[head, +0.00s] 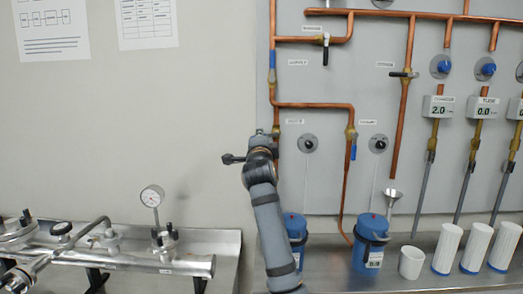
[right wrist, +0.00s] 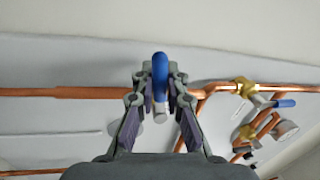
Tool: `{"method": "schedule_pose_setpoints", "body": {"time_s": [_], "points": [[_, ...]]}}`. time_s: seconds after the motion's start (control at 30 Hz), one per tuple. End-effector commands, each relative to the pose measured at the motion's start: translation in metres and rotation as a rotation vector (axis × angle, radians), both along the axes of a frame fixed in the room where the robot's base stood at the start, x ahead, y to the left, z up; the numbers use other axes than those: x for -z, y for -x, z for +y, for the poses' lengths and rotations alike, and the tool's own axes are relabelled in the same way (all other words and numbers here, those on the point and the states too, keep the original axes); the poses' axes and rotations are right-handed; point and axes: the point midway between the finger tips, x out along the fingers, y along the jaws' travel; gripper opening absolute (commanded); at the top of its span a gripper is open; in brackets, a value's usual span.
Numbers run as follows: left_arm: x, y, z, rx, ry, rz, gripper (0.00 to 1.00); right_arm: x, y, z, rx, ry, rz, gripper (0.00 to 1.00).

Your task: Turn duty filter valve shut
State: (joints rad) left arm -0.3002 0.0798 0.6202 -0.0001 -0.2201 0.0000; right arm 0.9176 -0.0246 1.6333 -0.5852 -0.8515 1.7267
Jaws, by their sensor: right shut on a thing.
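My right gripper (right wrist: 160,88) has its two fingers closed around a blue valve handle (right wrist: 160,65) in the right wrist view. The handle's upper end shows above the fingertips. In the head view my right arm rises from the bottom centre to the left copper drop pipe (head: 276,115), at the left filter. My wrist covers that pipe's valve there, so the handle's angle cannot be told. The left blue filter housing (head: 296,226) stands below, partly behind my arm. My left gripper is not in view.
A neighbouring blue lever (head: 353,152) hangs down beside the second pipe, above the right filter housing (head: 371,240). A funnel (head: 392,194) and white cylinders (head: 447,248) stand to the right. A gauge (head: 152,196) on a steel manifold stands left; the wall between is clear.

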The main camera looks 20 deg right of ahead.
Motion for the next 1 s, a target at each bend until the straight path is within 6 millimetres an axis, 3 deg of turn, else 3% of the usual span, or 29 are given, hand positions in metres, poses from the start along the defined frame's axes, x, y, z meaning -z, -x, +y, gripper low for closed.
{"method": "schedule_pose_setpoints", "body": {"time_s": [0.3, 0.9, 0.93, 1.0], "points": [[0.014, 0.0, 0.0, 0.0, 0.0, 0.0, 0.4, -0.002, -0.001, 0.001, -0.001, -0.122, -0.052, 0.0], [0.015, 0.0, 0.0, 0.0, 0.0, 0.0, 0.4, -0.006, -0.001, 0.0, 0.0, -0.15, -0.067, 0.0], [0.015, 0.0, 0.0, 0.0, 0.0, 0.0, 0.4, -0.006, -0.001, 0.0, 0.0, -0.149, -0.066, 0.16], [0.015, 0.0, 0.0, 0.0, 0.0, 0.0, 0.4, -0.006, -0.001, 0.0, 0.0, -0.149, -0.067, 0.26]]}}
